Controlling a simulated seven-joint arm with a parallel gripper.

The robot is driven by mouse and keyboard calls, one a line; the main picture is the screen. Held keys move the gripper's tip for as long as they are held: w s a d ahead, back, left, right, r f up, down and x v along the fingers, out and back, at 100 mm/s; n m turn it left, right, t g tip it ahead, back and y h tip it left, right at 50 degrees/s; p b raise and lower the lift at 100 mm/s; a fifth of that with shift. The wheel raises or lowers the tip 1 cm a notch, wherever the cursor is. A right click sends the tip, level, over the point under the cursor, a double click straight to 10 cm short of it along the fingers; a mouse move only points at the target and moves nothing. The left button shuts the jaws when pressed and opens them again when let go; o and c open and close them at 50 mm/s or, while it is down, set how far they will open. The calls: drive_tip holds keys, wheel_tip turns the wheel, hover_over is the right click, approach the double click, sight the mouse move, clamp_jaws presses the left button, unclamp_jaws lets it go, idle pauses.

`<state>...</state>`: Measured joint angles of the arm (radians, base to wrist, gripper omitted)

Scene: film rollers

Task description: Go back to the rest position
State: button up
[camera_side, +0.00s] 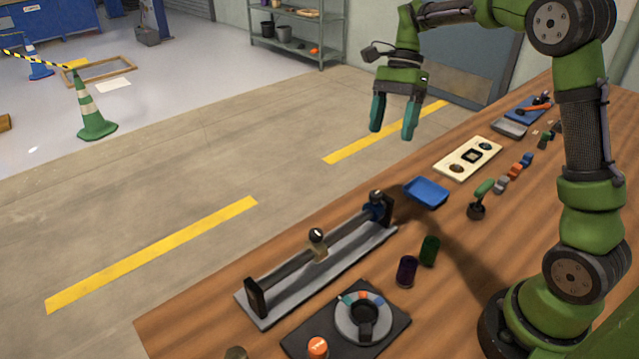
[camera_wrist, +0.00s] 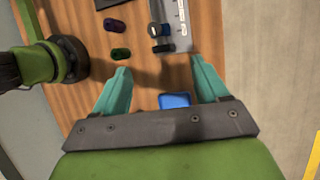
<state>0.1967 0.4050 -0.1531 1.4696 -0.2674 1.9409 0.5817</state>
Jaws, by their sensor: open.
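My gripper (camera_side: 393,118) is open and empty, held high above the far edge of the wooden table, with its teal fingers pointing down. In the wrist view its two fingers (camera_wrist: 160,85) are spread wide with nothing between the tips. A rail fixture (camera_side: 335,265) with dark end posts lies below and to the left of it. A blue tray (camera_side: 427,192) sits on the table below the gripper; it also shows in the wrist view (camera_wrist: 175,100). A purple roller (camera_side: 407,270) and a green roller (camera_side: 430,250) stand side by side near the rail.
A black plate with a round grey dial (camera_side: 363,318) and an orange button (camera_side: 318,346) sits at the front. A cream panel (camera_side: 469,158), a green-handled lever (camera_side: 481,198) and several small blocks (camera_side: 510,175) lie toward the back. The air around my gripper is clear.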

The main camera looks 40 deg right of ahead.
drive_tip(key=s+a+r+n+t+h, duration=0.1)
drive_tip(key=s+a+n+t, duration=0.3)
drive_tip(key=s+n, duration=0.3)
drive_tip(key=s+a+r+n+t+h, duration=0.1)
drive_tip(key=s+a+r+n+t, duration=0.1)
drive_tip(key=s+a+n+t, duration=0.3)
drive_tip(key=s+n, duration=0.2)
drive_tip(key=s, duration=0.1)
drive_tip(key=shift+s+a+h, duration=0.2)
drive_tip(key=shift+s+h, duration=0.1)
drive_tip(key=shift+s, duration=0.1)
